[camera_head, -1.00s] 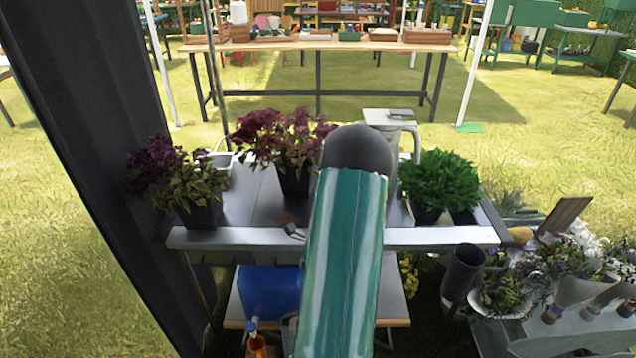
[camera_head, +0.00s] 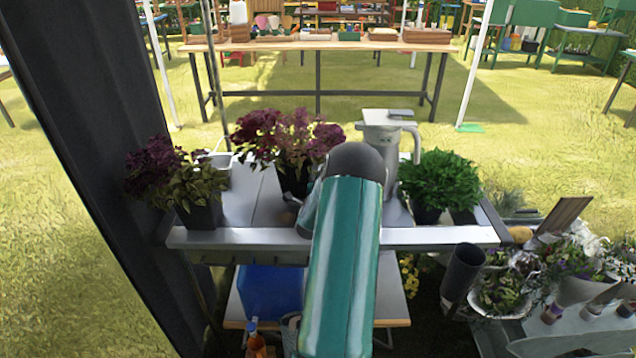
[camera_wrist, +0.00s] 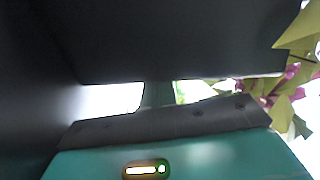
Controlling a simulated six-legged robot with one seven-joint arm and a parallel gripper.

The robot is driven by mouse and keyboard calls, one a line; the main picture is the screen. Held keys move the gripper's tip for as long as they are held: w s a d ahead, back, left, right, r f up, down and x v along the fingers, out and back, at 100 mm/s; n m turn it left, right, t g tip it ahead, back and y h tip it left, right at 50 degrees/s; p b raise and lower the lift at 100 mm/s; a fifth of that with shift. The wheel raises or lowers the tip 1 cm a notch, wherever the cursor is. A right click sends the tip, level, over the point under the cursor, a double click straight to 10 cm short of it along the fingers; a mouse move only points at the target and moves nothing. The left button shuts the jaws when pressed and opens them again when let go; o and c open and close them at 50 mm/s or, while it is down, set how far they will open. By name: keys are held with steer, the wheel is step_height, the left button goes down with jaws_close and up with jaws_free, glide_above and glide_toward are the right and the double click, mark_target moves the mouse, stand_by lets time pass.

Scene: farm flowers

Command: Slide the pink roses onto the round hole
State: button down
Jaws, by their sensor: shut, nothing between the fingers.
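Pink-purple flowers (camera_head: 286,138) in a black pot stand upright on the grey metal table (camera_head: 250,238), left of my teal arm. I take them for the pink roses. A small grey tip of my gripper (camera_head: 291,200) shows low beside this pot, partly hidden by my arm; it is shut and empty. I cannot tell whether it touches the pot. In the wrist view, dark and teal parts fill most of the picture, with leaves and pink petals (camera_wrist: 290,75) at the right edge. No round hole is clearly visible; my arm covers part of the tabletop.
A darker purple plant (camera_head: 175,172) in a black pot stands at the left, a green plant (camera_head: 440,180) at the right. A grey jug (camera_head: 385,130) stands behind my arm. A dark post (camera_head: 90,130) rises at left. Bouquets crowd the lower right.

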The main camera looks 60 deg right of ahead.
steer(key=shift+w+a, duration=0.15)
steer(key=shift+w+a, duration=0.6)
steer(key=shift+w, duration=0.15)
steer(key=shift+s, duration=0.1)
steer(key=shift+d, duration=0.15)
